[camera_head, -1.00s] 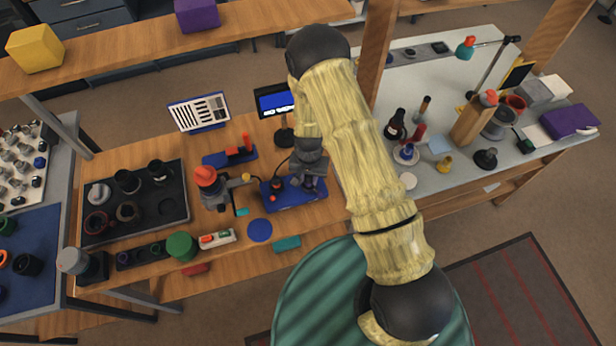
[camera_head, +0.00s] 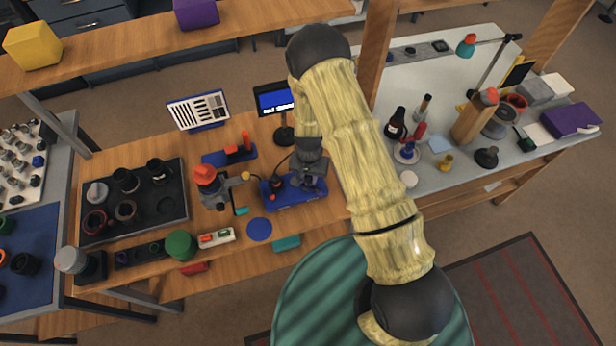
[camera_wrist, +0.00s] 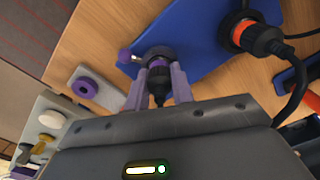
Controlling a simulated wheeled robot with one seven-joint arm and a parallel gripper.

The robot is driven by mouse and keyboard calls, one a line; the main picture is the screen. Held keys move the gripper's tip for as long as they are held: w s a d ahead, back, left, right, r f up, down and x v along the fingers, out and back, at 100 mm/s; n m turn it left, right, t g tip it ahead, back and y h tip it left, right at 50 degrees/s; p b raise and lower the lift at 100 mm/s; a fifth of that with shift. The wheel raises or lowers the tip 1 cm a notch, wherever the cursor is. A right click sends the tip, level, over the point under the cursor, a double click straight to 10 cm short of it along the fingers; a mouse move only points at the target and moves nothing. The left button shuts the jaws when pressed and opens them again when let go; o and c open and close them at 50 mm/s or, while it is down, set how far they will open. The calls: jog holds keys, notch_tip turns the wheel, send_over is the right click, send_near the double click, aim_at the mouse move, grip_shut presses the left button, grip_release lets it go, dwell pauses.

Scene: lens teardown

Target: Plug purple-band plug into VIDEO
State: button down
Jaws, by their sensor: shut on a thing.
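My gripper (camera_wrist: 159,88) is shut on the black plug with a purple band (camera_wrist: 158,82), which sits between its two grey-purple fingers in the wrist view. Just beyond the plug is a dark round socket (camera_wrist: 157,53) with a purple side knob (camera_wrist: 125,55), on the blue board (camera_wrist: 195,35). The plug lines up with this socket; I cannot tell how deep it sits. No VIDEO label is readable. In the head view my gripper (camera_head: 308,172) is over the blue board (camera_head: 290,200), and the plug is hidden there.
An orange-ringed plug (camera_wrist: 246,36) with a black cable stands in the board beside my gripper. A small monitor (camera_head: 275,101) stands behind the board. A red-topped device (camera_head: 205,178) is close on the left. A blue disc (camera_head: 259,229) lies in front.

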jog(key=shift+f, duration=0.2)
jog(key=c, duration=1.1)
grip_release()
notch_tip(320, 180, up, 17)
jog(key=b, duration=0.3)
jog(key=shift+r+b, duration=0.2)
jog(key=shift+b, duration=0.1)
jog(key=s+d+r+n+t, duration=0.1)
jog(key=s+d+r, duration=0.2)
jog(key=s+d, duration=0.1)
jog(key=s+d+r+n, duration=0.1)
jog(key=s+d+r, duration=0.3)
jog(key=d, duration=0.1)
jog(key=s+d+r+t, duration=0.1)
jog(key=s+d+r, duration=0.3)
jog(key=shift+s+d+n+t, duration=0.15)
jog(key=shift+s+n+t, duration=0.15)
jog(key=shift+n, duration=0.1)
